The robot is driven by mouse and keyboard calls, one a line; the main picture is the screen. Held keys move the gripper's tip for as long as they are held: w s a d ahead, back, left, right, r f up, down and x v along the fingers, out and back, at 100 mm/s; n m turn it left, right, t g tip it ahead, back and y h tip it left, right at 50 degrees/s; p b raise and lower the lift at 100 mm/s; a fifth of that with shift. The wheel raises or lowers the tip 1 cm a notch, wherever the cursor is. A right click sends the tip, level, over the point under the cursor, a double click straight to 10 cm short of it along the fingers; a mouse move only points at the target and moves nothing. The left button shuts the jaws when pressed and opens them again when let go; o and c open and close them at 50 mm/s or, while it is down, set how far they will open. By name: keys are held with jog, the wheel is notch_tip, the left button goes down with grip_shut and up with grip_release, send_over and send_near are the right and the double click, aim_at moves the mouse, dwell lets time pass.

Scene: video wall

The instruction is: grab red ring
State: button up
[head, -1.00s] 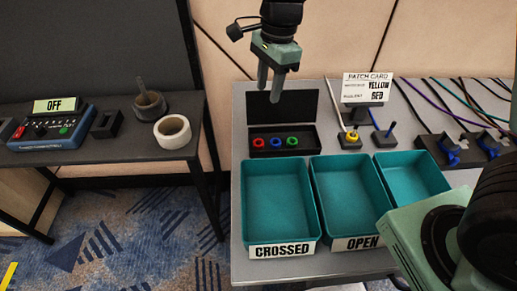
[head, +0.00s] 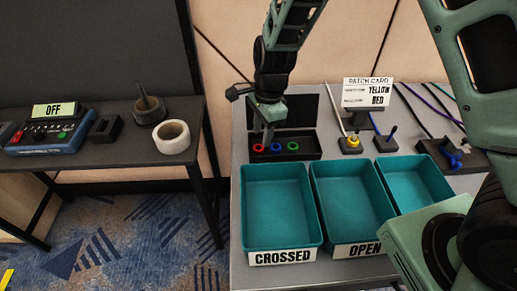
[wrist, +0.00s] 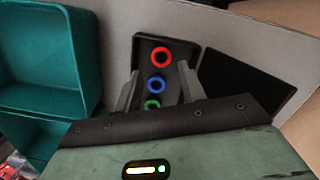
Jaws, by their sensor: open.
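The red ring (head: 258,148) lies at the left end of a row in a black open case (head: 311,147). A blue ring (head: 276,148) and a green ring (head: 293,147) lie beside it. My gripper (head: 263,138) is open and points down just above the red and blue end of the case. In the wrist view, the red ring (wrist: 160,57) shows whole beyond the fingertips. The blue ring (wrist: 157,84) shows between the two fingers of my gripper (wrist: 159,76), and the green ring (wrist: 152,104) is partly hidden by the gripper body. Nothing is held.
Teal bins (head: 245,207) labelled CROSSED and OPEN stand in front of the case. The case lid (head: 305,109) stands up behind it. A yellow ring (head: 354,141) sits on a stand to the right, near a patch card (head: 367,92). Cables lie farther right.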

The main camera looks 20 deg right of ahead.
aim_at(259, 143)
jog(key=f, duration=0.4)
jog(key=shift+a+f, duration=0.25)
jog(key=shift+a, duration=0.15)
jog(key=c, duration=0.7)
